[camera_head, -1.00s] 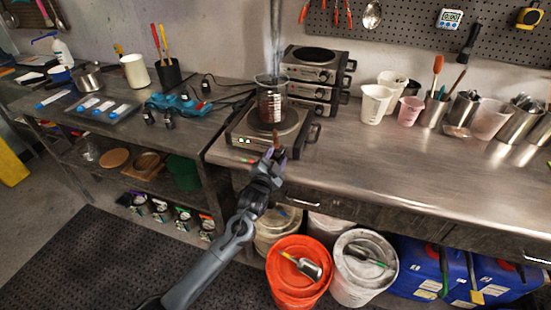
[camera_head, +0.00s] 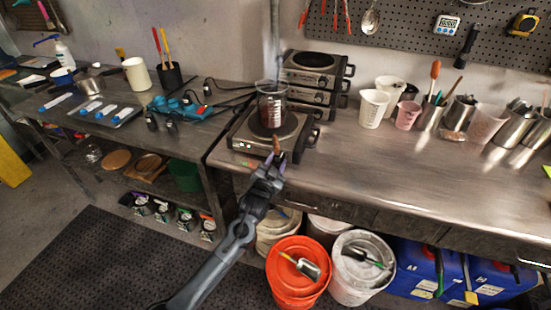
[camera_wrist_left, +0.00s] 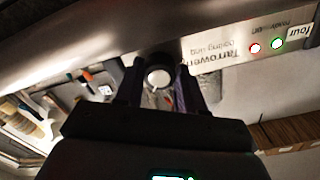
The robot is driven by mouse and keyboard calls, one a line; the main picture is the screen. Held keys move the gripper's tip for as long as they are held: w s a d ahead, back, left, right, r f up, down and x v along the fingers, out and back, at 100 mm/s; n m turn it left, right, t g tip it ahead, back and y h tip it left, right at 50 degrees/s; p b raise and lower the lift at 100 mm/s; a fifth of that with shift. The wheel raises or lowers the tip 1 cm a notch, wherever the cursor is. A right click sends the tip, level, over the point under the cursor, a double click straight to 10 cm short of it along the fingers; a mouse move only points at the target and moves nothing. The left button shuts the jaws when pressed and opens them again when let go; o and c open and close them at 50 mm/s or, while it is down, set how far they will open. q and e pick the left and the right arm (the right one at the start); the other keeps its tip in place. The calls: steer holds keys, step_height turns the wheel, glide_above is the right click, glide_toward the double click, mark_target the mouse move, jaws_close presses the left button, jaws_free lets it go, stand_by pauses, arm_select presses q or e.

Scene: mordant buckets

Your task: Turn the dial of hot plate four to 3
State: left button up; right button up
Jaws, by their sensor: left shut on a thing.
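Hot plate four (camera_head: 240,140) stands at the left front of the steel bench, with a glass beaker (camera_head: 272,104) of dark reddish liquid on its round top. My left gripper (camera_head: 277,156) is at the plate's front face and hides the dial in the head view. In the left wrist view, the dial (camera_wrist_left: 158,75) sits between the two fingers of the left gripper (camera_wrist_left: 160,90), which are shut on it. The "four" label (camera_wrist_left: 299,33), a red light and a green light show on the panel there. The dial's setting cannot be read. My right gripper is out of view.
Other stacked hot plates (camera_head: 312,62) stand behind. White and pink cups (camera_head: 373,107) and metal tool pots are to the right. An orange bucket (camera_head: 290,272) and a white bucket (camera_head: 345,287) sit below. The bench right of the plate is clear.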

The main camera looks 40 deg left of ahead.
arm_select(q)
steer(key=shift+n+p, duration=1.3)
steer(key=shift+n, duration=0.7)
steer(key=o, duration=0.8)
steer(key=shift+c, duration=0.2)
steer(key=p+v, duration=0.2)
steer(key=v, duration=0.8)
steer(key=shift+s+d, duration=0.2)
steer(key=shift+s, duration=0.15)
